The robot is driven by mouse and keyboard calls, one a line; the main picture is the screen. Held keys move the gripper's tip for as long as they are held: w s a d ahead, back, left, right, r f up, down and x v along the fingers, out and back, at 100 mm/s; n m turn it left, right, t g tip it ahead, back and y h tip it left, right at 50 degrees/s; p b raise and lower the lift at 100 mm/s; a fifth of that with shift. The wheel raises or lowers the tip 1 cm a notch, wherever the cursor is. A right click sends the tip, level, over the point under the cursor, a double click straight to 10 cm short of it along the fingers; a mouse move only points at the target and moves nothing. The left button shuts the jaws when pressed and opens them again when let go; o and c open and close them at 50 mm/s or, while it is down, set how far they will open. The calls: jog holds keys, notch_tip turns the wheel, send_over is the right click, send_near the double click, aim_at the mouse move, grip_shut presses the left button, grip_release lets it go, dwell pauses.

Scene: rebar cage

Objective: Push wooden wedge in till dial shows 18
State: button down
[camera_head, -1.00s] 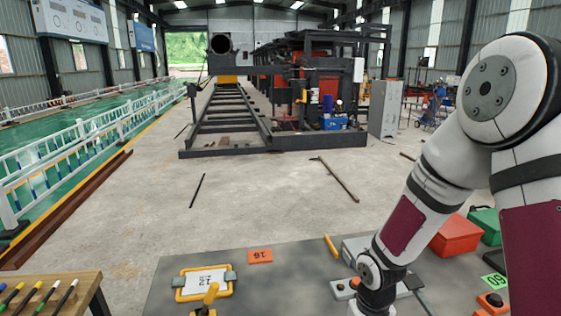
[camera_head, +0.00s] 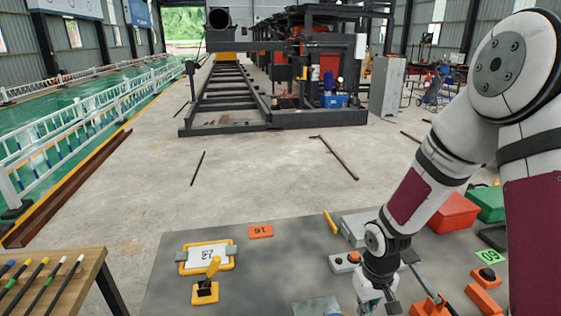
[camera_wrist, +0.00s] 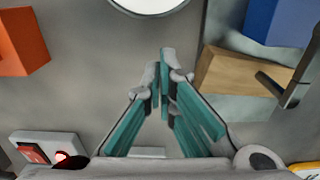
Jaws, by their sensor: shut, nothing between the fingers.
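The wooden wedge (camera_wrist: 232,72) is a tan block at the upper right of the wrist view. It lies beside a blue block (camera_wrist: 275,22), and a dark metal bar (camera_wrist: 290,85) crosses its right end. My gripper (camera_wrist: 163,68) is shut and empty, its fingertips to the left of the wedge and apart from it in the picture. A round white face with a metal rim (camera_wrist: 148,3), perhaps the dial, is cut off at the top edge; no reading shows. In the head view my gripper (camera_head: 376,297) is low over the grey table; I cannot make out the wedge there.
The grey table (camera_head: 270,270) holds a yellow-framed panel (camera_head: 207,256), a yellow-handled lever (camera_head: 207,285), an orange card (camera_head: 260,231) and a red box (camera_head: 453,212). In the wrist view an orange block (camera_wrist: 22,42) and a switch box (camera_wrist: 45,148) lie left.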

jog(key=shift+w+d, duration=0.4)
jog(key=shift+d, duration=0.4)
jog(key=shift+w+d, duration=0.4)
jog(key=shift+d, duration=0.35)
jog(key=w+r, duration=0.4)
jog(key=r, duration=0.1)
jog(key=shift+a+p, duration=0.4)
jog(key=shift+p, duration=0.05)
jog(key=s+r+t, duration=0.1)
jog(key=s+r, duration=0.2)
jog(key=r, duration=0.4)
jog(key=s+r+m+t+h, duration=0.1)
jog(key=s+r, duration=0.2)
jog(key=r, duration=0.3)
jog(key=s+r+t, duration=0.1)
jog(key=s+r, duration=0.1)
jog(key=r, duration=0.5)
jog(key=s+a+r+t, duration=0.1)
jog(key=s+r, duration=0.3)
jog(key=s, duration=0.3)
jog(key=s+a+r+m+t+y, duration=0.1)
jog(key=s+r, duration=0.3)
jog(key=s, duration=0.4)
jog(key=shift+s+a+r+t, duration=0.2)
jog(key=shift+s+a+t, duration=0.1)
jog(key=shift+a, duration=0.45)
